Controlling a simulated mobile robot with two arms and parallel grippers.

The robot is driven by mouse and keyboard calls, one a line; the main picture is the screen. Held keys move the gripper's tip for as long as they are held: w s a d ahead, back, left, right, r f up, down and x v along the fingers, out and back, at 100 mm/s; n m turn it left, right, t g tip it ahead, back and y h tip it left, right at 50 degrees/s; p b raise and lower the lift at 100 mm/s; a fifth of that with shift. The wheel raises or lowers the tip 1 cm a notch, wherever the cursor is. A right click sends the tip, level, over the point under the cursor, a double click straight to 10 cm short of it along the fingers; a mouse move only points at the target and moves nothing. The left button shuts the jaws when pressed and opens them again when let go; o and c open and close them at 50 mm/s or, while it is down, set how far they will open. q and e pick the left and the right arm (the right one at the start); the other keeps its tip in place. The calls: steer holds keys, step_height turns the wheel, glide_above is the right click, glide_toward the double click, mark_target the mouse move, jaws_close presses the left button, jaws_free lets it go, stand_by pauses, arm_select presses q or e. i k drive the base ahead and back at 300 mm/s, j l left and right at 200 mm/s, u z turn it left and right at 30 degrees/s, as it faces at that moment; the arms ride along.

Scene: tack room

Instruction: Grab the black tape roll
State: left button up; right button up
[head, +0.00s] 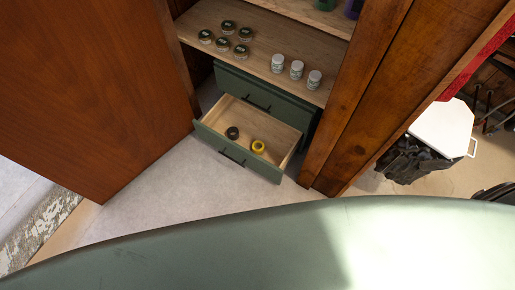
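The black tape roll (232,133) lies in the open lower drawer (283,150) of a green drawer unit, towards the left of the drawer. A yellow tape roll (258,146) lies in the same drawer, to the right of the black one and apart from it. Neither of my grippers shows in the head view.
A closed green drawer (262,96) is above the open one. The wooden shelf (262,57) over it holds several jars (223,43) and three white bottles (297,69). A wooden door (85,90) stands at the left, a wooden post (350,95) at the right. Pale floor (165,190) is clear before the drawer.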

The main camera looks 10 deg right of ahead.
mark_target(233, 137)
steer(key=i+j+z, duration=0.7)
steer(key=k+j, duration=0.05)
steer(key=j, duration=0.05)
